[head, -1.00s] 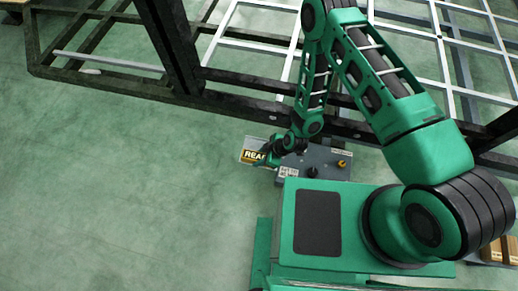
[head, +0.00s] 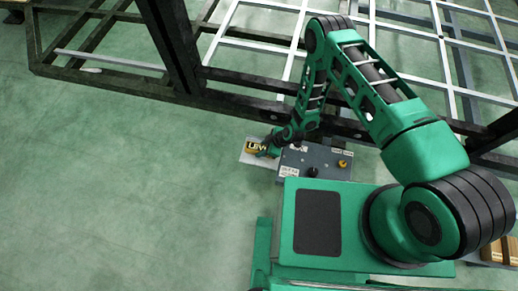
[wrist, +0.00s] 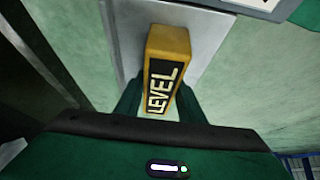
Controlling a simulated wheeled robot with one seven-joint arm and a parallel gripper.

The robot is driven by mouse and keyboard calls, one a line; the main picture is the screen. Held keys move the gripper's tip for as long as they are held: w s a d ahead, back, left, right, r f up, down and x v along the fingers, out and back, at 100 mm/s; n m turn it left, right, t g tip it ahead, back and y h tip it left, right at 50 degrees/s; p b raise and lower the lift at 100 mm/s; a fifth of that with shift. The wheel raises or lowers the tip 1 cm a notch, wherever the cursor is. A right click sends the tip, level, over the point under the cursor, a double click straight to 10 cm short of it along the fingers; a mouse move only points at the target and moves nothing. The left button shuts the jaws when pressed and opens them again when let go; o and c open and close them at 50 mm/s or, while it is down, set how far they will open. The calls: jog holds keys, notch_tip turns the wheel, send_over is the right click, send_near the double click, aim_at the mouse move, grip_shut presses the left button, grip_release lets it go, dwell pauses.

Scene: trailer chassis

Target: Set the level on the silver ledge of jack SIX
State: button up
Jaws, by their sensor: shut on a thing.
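The level is a yellow block with a black face reading LEVEL. In the wrist view the level (wrist: 167,60) stands out from between the green fingers of my gripper (wrist: 158,108), which is shut on it. In the head view the level (head: 258,147) shows at the end of my arm, with my gripper (head: 268,150) partly covering it. The silver ledge (wrist: 207,28) lies behind the level in the wrist view. The ledge (head: 247,160) also shows in the head view. The level overlaps the ledge; I cannot tell whether it touches. No jack number is readable.
A grey box (head: 325,175) with a black knob and an orange knob adjoins the ledge on the right. The dark chassis frame (head: 240,102) runs just beyond it. Green floor (head: 130,190) is open to the left. Wooden pieces (head: 497,251) lie at the right edge.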

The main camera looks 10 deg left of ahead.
jog(key=o, duration=1.3)
jog(key=v, duration=1.2)
